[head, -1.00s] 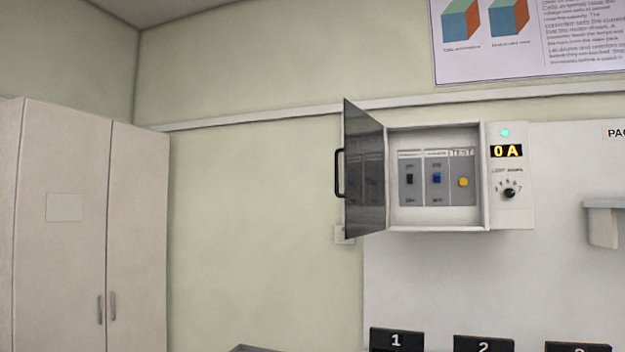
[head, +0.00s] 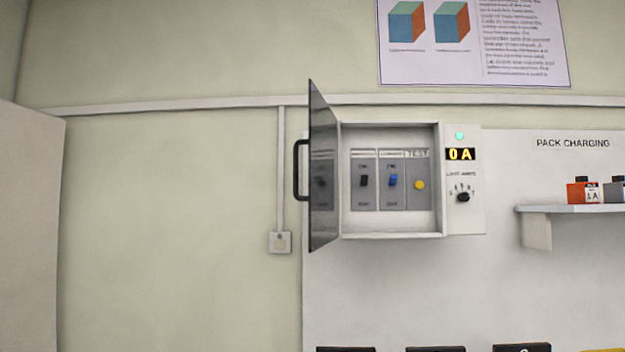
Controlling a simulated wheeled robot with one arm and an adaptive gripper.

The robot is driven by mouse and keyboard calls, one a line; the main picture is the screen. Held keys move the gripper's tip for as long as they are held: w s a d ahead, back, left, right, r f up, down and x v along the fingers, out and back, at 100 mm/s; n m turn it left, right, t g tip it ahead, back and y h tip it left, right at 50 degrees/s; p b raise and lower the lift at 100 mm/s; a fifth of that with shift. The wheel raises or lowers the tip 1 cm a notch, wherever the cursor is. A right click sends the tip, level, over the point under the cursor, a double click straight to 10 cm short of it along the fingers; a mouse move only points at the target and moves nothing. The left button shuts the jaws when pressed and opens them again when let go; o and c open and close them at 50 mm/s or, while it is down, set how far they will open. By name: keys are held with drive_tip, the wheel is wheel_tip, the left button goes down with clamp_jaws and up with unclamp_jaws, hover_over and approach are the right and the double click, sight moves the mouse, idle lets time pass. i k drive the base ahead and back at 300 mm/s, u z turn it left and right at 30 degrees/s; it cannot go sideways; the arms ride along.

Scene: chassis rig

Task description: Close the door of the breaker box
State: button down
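The breaker box (head: 392,236) is a white case fixed to the wall near the middle of the head view. Its door (head: 323,170) is a dark see-through panel hinged on the left side. The door stands wide open, swung out toward me, with a black handle (head: 297,170) on its left face. Inside are a black switch (head: 364,181), a blue switch (head: 393,181) and a yellow button (head: 420,184). My gripper is not in view.
A panel with a lit 0 A display (head: 460,154) and a knob (head: 462,197) adjoins the box's right. A shelf (head: 540,210) with small packs is farther right. A pale cabinet (head: 30,230) stands at left. Black blocks (head: 345,349) line the bottom edge.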

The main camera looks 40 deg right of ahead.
sight(322, 198)
drive_tip(key=z, duration=0.7)
drive_tip(key=i, duration=0.75)
drive_tip(key=z, duration=0.95)
drive_tip(key=k, duration=1.15)
drive_tip(key=u, duration=1.25)
drive_tip(key=i, duration=1.25)
drive_tip(key=z, duration=0.15)
